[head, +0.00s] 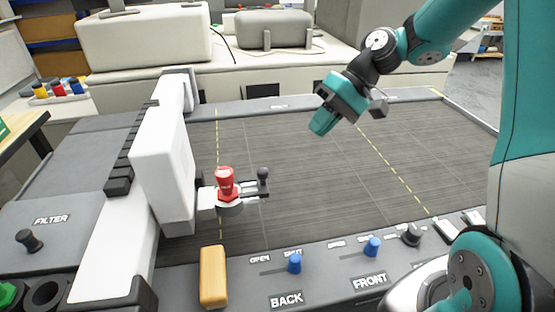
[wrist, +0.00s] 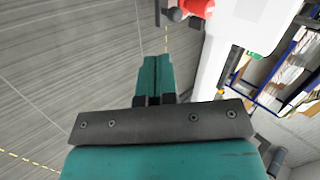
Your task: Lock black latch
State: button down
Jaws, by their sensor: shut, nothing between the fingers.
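A black round-topped handle (head: 263,176), which looks like the black latch, stands on a bracket beside a red knob (head: 226,183), at the side of the white machine arm (head: 162,140). Both also show at the top edge of the wrist view, the black handle (wrist: 172,15) partly and the red knob (wrist: 200,7) cut off. Whether the latch is locked I cannot tell. My gripper (head: 321,124) is shut and empty, above the grey slatted bed, up and to the right of the black handle and apart from it. Its teal fingers (wrist: 152,72) are together in the wrist view.
The front panel has blue knobs (head: 295,262) by the BACK and FRONT labels and a wooden block (head: 213,277). Another black knob (head: 29,240) is by FILTER at left. The slatted bed (head: 330,190) is clear. Pale machine housings (head: 145,38) stand behind.

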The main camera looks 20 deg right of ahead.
jog(key=d, duration=0.2)
jog(key=p, duration=0.3)
send_near(253, 181)
notch_tip(253, 181, down, 2)
jog(key=s, duration=0.2)
jog(key=shift+a+f+m+y, duration=0.25)
jog(key=shift+a+m+y, duration=0.05)
jog(key=shift+a, duration=0.4)
